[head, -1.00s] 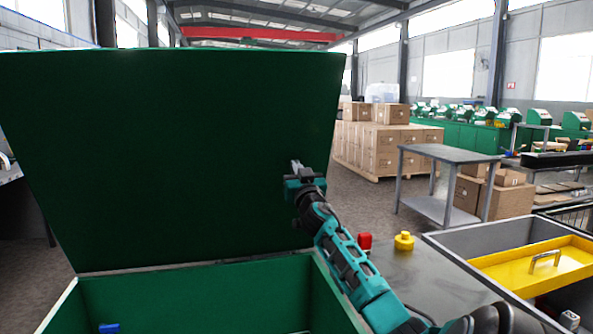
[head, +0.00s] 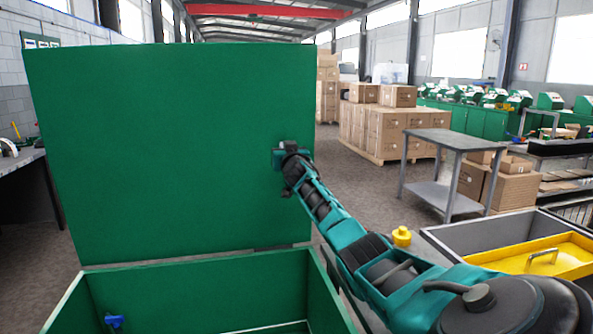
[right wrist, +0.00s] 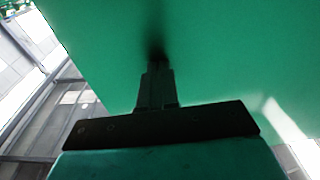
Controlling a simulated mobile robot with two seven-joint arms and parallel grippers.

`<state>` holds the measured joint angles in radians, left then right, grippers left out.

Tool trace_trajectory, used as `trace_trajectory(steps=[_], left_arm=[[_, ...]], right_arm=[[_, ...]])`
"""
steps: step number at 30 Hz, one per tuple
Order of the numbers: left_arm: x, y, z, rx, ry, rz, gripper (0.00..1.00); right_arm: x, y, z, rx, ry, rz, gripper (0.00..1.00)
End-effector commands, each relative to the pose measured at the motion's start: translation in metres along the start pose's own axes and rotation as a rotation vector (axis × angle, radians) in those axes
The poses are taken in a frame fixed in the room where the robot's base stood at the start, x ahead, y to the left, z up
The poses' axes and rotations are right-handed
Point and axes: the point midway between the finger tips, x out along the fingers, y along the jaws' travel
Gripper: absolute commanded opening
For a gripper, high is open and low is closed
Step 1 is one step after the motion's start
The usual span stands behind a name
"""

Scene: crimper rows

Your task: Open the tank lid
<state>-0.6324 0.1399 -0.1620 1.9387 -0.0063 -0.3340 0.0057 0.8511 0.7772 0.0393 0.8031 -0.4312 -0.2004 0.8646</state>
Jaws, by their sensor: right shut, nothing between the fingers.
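The tank lid (head: 160,150) is a large green panel standing raised, close to upright, behind the open green tank (head: 200,295). A blue fitting (head: 114,321) shows inside the tank at the lower left. My right gripper (head: 280,155) is at the inner face of the lid, near its right edge. In the right wrist view the shut fingers (right wrist: 157,85) point at the green lid surface (right wrist: 220,60), with a dark shadow at their tips; they seem to touch it. Nothing is held. My left gripper is not in view.
A yellow knob (head: 402,236) stands on the worktop right of the tank. A yellow tray (head: 535,262) with a handle sits in a grey bin further right. A grey table (head: 455,142) and stacked cartons (head: 375,132) stand behind, with open floor between.

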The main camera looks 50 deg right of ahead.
Motion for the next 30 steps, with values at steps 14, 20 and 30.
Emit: trace_trajectory(steps=[14,20,30], left_arm=[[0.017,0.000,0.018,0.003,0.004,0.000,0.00],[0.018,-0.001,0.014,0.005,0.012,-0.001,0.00],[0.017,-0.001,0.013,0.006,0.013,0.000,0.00]], right_arm=[[0.026,-0.001,-0.003,0.002,0.001,-0.003,0.00],[0.027,-0.002,-0.005,0.002,0.002,-0.005,0.00],[0.027,-0.002,-0.004,0.001,0.000,-0.005,0.00]])
